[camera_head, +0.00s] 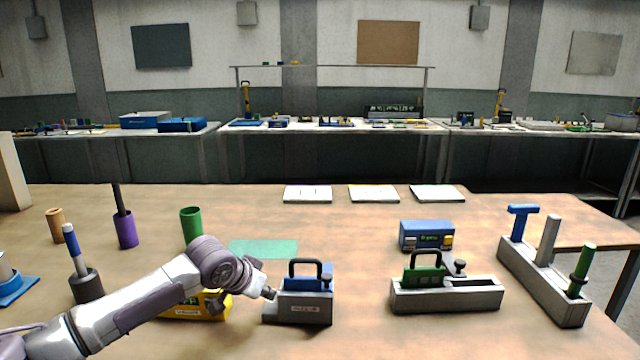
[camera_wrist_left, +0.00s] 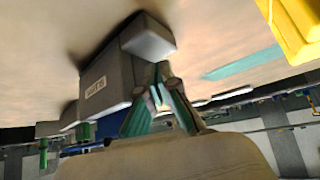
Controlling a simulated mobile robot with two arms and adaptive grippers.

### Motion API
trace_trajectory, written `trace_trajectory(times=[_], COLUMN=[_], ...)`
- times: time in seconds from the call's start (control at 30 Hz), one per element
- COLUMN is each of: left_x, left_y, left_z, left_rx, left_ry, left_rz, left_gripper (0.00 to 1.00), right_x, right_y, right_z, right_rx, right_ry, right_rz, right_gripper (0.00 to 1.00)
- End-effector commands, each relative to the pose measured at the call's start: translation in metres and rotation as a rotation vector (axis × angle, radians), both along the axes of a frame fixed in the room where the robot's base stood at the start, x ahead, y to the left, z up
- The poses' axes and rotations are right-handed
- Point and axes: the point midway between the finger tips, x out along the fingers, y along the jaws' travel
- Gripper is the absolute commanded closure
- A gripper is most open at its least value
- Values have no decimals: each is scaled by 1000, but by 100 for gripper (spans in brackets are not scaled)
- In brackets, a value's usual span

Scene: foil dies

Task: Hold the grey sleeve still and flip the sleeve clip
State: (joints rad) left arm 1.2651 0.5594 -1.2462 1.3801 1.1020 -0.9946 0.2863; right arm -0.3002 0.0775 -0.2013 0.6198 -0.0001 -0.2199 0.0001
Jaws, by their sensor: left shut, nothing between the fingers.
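The grey sleeve (camera_head: 308,314) stands on the table front, centre, with a white label. A blue block (camera_head: 325,273) with a black handle (camera_head: 305,262) sits in it. My left gripper (camera_head: 271,294) is at the sleeve's left end, shut and empty. In the left wrist view the shut fingertips (camera_wrist_left: 159,92) are close beside the labelled sleeve (camera_wrist_left: 108,72), and a lighter grey block (camera_wrist_left: 149,38) juts from its end. I cannot tell whether the fingers touch it. The clip is not clearly distinguishable; the gripper hides part of that end. My right gripper is not in view.
A yellow box (camera_head: 212,305) stands behind my left forearm. A longer grey holder (camera_head: 447,298) with a green block and a grey peg rack (camera_head: 545,285) stand to the right. A blue box (camera_head: 426,234) and green mat (camera_head: 263,248) lie behind. Cups (camera_head: 127,230) stand left.

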Motion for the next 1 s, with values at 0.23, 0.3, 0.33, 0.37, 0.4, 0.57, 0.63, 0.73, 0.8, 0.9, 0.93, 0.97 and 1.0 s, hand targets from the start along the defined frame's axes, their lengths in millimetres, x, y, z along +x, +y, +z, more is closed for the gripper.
trace_trajectory(times=[0.23,0.3,0.33,0.37,0.4,0.57,0.63,0.73,0.8,0.9,0.93,0.97,1.0], left_x=[0,0,0,0,0,0,0,0,0,0,0,0,0], left_y=[0,0,0,0,0,0,0,0,0,0,0,0,0], left_z=[-5,-7,-7,-8,-9,-12,-13,-15,-16,-18,-19,-20,-21], left_rx=[-1,0,0,0,0,0,-1,0,0,0,0,0,0], left_ry=[0,1,1,1,1,1,0,0,0,0,0,0,1], left_rz=[-1,-1,-1,-1,-1,-1,-1,0,0,0,0,0,0], left_gripper=[100,100,100,100,100,100,100,100,100,100,100,100,100], right_x=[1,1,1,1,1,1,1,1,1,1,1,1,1], right_y=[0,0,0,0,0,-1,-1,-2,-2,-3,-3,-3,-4], right_z=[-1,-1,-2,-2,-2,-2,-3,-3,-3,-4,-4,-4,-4], right_rx=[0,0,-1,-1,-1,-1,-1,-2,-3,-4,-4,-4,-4], right_ry=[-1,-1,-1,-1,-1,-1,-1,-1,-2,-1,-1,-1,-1], right_rz=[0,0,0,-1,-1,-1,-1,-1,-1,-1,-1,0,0], right_gripper=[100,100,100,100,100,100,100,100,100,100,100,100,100])
